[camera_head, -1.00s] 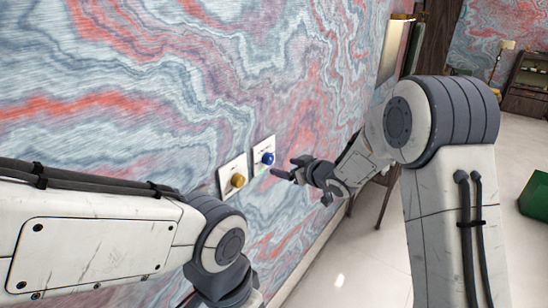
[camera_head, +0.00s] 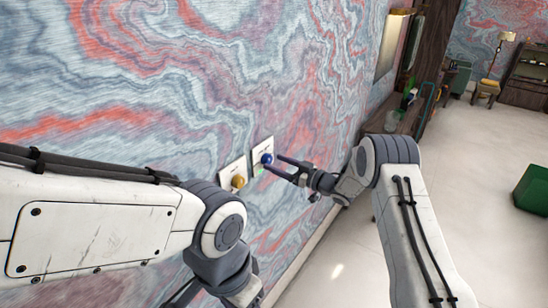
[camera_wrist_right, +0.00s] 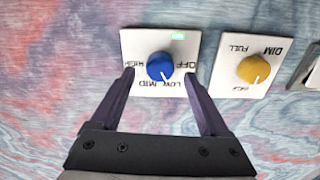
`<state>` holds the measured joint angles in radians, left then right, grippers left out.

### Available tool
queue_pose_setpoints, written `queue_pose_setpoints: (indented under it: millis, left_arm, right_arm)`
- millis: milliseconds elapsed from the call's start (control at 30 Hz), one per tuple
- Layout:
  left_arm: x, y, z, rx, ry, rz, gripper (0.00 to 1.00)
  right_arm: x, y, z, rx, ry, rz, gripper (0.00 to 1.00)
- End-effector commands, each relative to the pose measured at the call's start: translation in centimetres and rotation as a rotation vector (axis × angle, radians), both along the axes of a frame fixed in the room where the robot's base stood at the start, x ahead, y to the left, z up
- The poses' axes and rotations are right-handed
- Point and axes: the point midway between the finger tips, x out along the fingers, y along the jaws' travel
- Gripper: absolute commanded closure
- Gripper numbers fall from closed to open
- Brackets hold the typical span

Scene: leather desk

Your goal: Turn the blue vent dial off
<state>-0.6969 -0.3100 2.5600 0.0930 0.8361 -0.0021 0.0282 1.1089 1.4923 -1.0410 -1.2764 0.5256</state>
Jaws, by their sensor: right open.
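The blue dial (camera_head: 267,158) sits on a white wall plate (camera_head: 257,152). It shows larger in the right wrist view (camera_wrist_right: 160,66), among the labels HIGH, MID, LOW and OFF. Its white pointer mark appears to face LOW. A small green light glows on the plate. My right gripper (camera_head: 272,163) is open at the plate. In the right wrist view its fingertips (camera_wrist_right: 160,72) lie on either side of the dial, with gaps showing between them and it. My left arm (camera_head: 100,225) comes in from the left; its gripper is out of view.
A yellow dial (camera_head: 239,182) on its own white plate (camera_wrist_right: 283,67) is beside the blue one, marked DIM and FULL. The marbled wall (camera_head: 150,90) is close. A side table with items stands farther along the wall. The floor at right is mostly clear.

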Motion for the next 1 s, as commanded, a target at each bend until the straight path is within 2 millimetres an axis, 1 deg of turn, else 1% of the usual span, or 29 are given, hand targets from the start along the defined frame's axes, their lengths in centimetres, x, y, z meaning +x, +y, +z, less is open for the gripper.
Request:
queue_pose_setpoints:
  millis: [33,200,467,500,567,600,700,867,1000]
  left_arm:
    - [0.00,0.00,0.53,0.000,0.000,-0.001,0.43]
    - [0.00,0.00,0.83,0.000,0.000,-0.001,0.43]
    - [0.00,0.00,0.78,0.000,0.000,-0.001,0.43]
    - [0.00,0.00,0.78,0.000,0.000,-0.001,0.43]
    - [0.00,0.00,0.78,0.000,0.000,-0.001,0.43]
    - [0.00,0.00,0.78,0.000,0.000,-0.001,0.43]
    - [0.00,0.00,0.79,0.000,0.000,-0.001,0.43]
    - [0.00,0.00,0.61,0.000,0.000,-0.001,0.43]
    - [0.00,0.00,-0.13,0.000,0.000,0.000,0.43]
  right_arm:
    - [0.36,0.62,0.22,0.000,0.000,0.002,0.21]
    - [1.06,1.47,0.06,0.001,0.001,0.000,0.21]
    - [1.15,1.57,-0.03,0.001,0.001,-0.001,0.21]
    - [1.15,1.57,-0.03,0.001,0.001,-0.001,0.29]
    - [1.14,1.54,-0.02,0.000,0.000,-0.001,0.52]
    - [1.14,1.54,-0.02,0.000,0.000,-0.001,0.67]
    - [1.13,1.53,-0.01,0.000,0.000,-0.001,1.00]
    - [1.13,1.50,-0.06,-0.003,-0.004,-0.001,1.00]
    - [1.11,1.49,-0.25,-0.019,-0.027,-0.001,1.00]
